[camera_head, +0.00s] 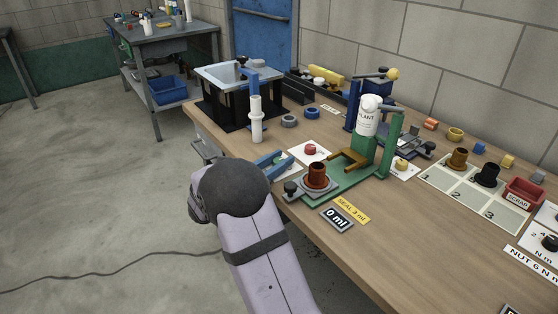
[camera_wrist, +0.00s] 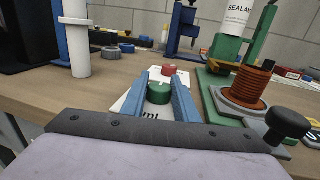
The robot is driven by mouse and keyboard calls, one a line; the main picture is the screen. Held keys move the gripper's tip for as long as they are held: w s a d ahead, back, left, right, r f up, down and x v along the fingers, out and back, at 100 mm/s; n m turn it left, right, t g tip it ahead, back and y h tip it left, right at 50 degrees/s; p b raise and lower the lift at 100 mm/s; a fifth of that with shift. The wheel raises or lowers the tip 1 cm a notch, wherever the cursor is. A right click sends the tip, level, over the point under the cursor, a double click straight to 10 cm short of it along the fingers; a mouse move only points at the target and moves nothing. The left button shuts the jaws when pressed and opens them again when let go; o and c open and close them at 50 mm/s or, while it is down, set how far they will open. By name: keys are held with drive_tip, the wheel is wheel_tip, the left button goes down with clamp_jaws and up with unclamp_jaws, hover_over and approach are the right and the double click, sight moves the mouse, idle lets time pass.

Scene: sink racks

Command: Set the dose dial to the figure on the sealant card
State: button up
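My gripper (camera_head: 272,162) has two blue fingers over the near left edge of the bench. In the wrist view its fingers (camera_wrist: 160,88) are apart, with a green knob (camera_wrist: 158,93) between them; firm contact cannot be made out. The knob sits on a white card marked "ml" (camera_wrist: 150,115), so it looks like the dose dial; its setting is hidden. The yellow sealant card (camera_head: 352,208) reads "SEAL 3 ml". A black display (camera_head: 337,219) beside it reads "0 ml". A white sealant bottle (camera_head: 368,117) hangs in a green stand (camera_head: 385,150).
A red knob (camera_head: 310,149) stands on a card just behind the dial. A copper-coloured threaded part (camera_head: 317,174) with a black knob (camera_head: 290,188) sits close right of my fingers. A white post (camera_head: 256,120) stands behind left. Bare bench (camera_head: 420,240) lies at front right.

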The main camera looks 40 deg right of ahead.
drive_tip(key=c, duration=0.3)
drive_tip(key=shift+c, duration=0.2)
drive_tip(key=shift+r+g, duration=0.1)
drive_tip(key=shift+g, duration=0.2)
drive_tip(key=shift+w+m+g+p, duration=0.1)
drive_tip(key=shift+m+g+p, duration=0.45)
drive_tip(key=shift+m+g, duration=0.25)
drive_tip(key=shift+m+g+p, duration=0.75)
drive_tip(key=shift+m+g, duration=0.65)
drive_tip(key=shift+g, duration=0.9)
drive_tip(key=o, duration=1.1)
drive_tip(key=shift+c, duration=0.2)
